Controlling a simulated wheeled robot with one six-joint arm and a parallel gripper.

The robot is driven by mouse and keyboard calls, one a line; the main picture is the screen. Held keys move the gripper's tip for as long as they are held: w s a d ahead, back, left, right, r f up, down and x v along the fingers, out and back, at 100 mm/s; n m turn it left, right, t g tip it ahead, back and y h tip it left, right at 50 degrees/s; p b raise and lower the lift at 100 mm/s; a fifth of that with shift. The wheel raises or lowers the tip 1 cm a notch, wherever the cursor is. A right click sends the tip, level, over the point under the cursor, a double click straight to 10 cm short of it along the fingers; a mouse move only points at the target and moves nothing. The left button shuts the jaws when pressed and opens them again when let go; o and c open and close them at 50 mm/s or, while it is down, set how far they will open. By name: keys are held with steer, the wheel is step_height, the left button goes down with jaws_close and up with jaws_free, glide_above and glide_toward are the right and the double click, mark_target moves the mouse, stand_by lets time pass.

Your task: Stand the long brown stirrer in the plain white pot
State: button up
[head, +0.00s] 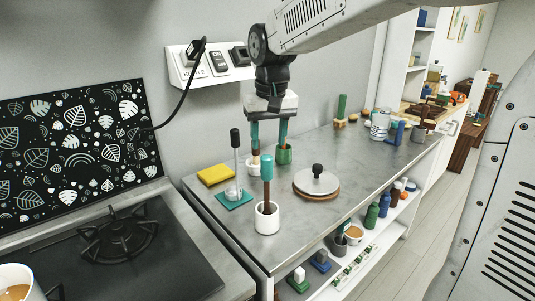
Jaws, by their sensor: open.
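A brown stirrer (266,193) with a teal upper end stands nearly upright in a plain white pot (267,220) near the front of the grey counter. My gripper (268,147) is open, with its teal fingers pointing down. In the picture it is just above and behind the stirrer's top, and no stirrer is held between the fingers. A second whitish pot (252,167) stands behind, partly hidden, below the left finger. A green pot (284,155) is below the right finger. Whether the fingers touch anything there I cannot tell.
A dark-knobbed upright tool (235,160) stands on a teal mat (234,200), by a yellow sponge (216,175). A round lidded item (316,183) is to the right. The front right counter is clear. A black cable (185,92) hangs from the wall socket.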

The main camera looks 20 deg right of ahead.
steer(key=s+d+f, duration=0.1)
steer(key=s+f, duration=0.1)
steer(key=s, duration=1.2)
steer(key=s+d+f+n, duration=0.1)
steer(key=s+d+f, duration=0.1)
steer(key=s, duration=1.2)
steer(key=shift+s+f, duration=0.3)
steer(key=shift+f, duration=0.25)
